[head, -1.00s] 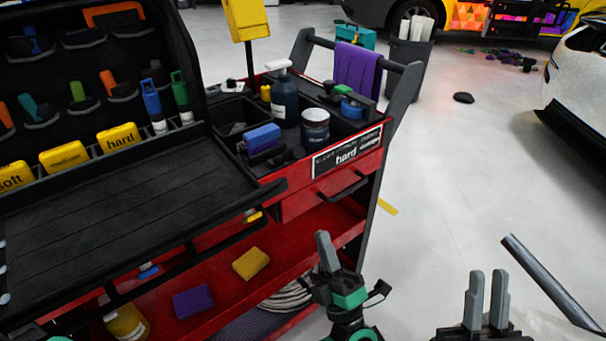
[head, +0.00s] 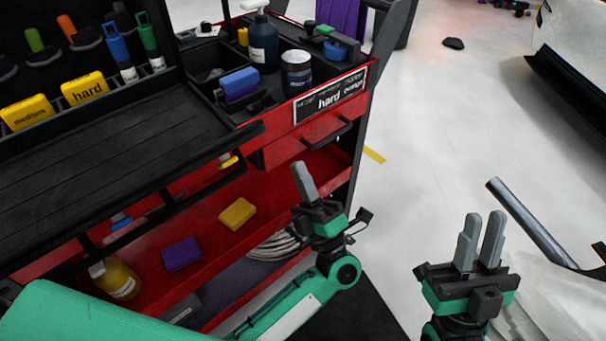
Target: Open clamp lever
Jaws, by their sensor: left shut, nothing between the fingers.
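No clamp lever can be clearly made out in the head view. A grey metal bar (head: 535,228) slants down at the right, with a dark piece at its lower end near the picture's edge; I cannot tell whether this belongs to the clamp. My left gripper (head: 303,166) is in front of the red cart's right end, fingers together, pointing up, holding nothing. My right gripper (head: 484,215) is at the lower right, left of the grey bar and apart from it. Its two grey fingers point up with a gap between them and nothing in it.
The red tool cart (head: 310,145) fills the left and middle, holding bottles, sponges and tools. A yellow sponge (head: 237,214) and a purple sponge (head: 182,254) lie on its lower shelf. Pale translucent sheeting (head: 560,305) lies at the lower right.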

